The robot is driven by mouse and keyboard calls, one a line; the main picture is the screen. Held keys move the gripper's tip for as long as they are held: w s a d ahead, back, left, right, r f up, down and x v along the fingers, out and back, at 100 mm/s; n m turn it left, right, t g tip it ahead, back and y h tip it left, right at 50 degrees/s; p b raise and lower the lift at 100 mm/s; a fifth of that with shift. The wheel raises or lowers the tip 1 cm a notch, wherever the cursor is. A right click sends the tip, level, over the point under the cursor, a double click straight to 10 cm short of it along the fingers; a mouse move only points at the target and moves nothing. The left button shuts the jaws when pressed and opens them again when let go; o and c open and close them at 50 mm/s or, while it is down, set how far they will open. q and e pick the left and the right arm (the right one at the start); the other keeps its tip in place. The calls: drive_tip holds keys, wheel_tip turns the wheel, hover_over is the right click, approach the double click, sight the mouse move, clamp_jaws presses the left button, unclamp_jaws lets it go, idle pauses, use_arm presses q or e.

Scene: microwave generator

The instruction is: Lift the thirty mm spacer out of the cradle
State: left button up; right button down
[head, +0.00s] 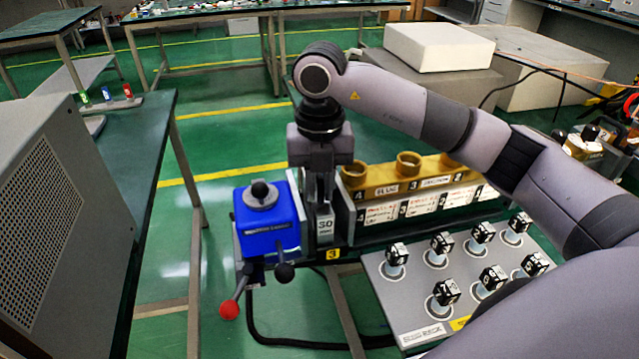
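The thirty mm spacer (325,229) is a grey upright block with a "30" label. It stands in the cradle (300,252), between a blue block (268,222) and a grey end plate of the row on the right. My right gripper (319,200) points straight down from above, with its fingers at the top of the spacer. The fingers look close together there, but their grip on the spacer is too small to make out. The spacer's lower end and sides are partly hidden. My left gripper is not in view.
A yellow holder (420,180) with round sockets and white label cards stands right of the spacer. A grey panel (400,315) with several black-topped knobs is in front. A red-ball lever (229,309) hangs below the blue block. A grey vented cabinet (50,215) stands at left.

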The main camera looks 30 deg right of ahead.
drive_tip(key=c, duration=1)
unclamp_jaws()
drive_tip(key=shift+r, duration=0.1)
wheel_tip(320, 180, up, 7)
